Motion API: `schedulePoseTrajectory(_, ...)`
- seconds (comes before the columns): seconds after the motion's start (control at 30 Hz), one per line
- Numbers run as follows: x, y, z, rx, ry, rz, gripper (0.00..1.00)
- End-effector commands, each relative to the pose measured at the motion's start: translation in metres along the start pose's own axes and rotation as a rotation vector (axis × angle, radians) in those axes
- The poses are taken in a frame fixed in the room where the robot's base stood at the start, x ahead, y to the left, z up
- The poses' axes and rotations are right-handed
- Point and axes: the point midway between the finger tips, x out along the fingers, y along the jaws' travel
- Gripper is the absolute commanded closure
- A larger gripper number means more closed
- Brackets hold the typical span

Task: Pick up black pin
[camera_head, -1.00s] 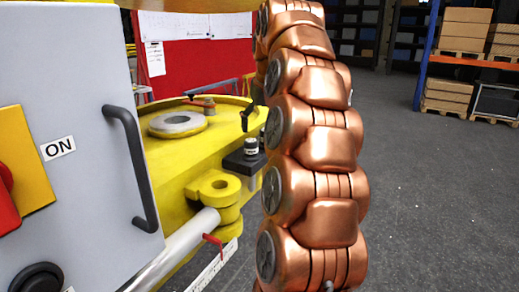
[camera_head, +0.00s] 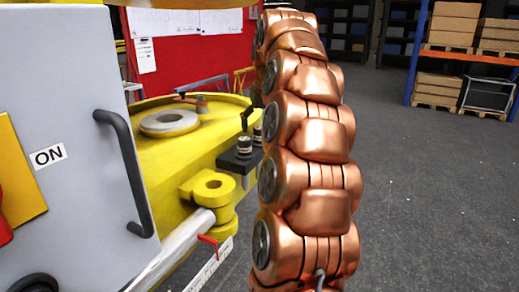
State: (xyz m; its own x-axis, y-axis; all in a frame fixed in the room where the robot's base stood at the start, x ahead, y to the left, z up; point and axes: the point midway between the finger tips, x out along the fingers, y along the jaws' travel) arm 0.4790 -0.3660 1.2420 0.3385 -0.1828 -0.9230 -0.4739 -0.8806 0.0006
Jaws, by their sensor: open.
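A black block (camera_head: 240,162) sits on the yellow boom part (camera_head: 215,148), left of my copper-coloured arm. It carries two short upright pins with silver and dark bands; the nearer pin (camera_head: 244,145) shows clearly, and the farther pin (camera_head: 257,134) is partly behind my arm. A slim black piece with a bent top (camera_head: 246,116) stands just behind them; I cannot tell which of these is the black pin.
A grey cabinet with a black handle (camera_head: 126,172) and an ON label fills the left. A silver rod (camera_head: 172,250) runs to a yellow lug (camera_head: 208,188). A red panel (camera_head: 190,62) stands behind. Grey floor is open at right, before shelves with boxes (camera_head: 455,22).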

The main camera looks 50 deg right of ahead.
Motion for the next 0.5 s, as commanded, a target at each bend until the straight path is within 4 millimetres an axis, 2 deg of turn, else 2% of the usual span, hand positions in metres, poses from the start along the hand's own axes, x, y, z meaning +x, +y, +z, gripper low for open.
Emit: schedulePoseTrajectory(0.5, 0.042, 0.001, 0.001, 0.000, -0.003, -0.001, 0.16)
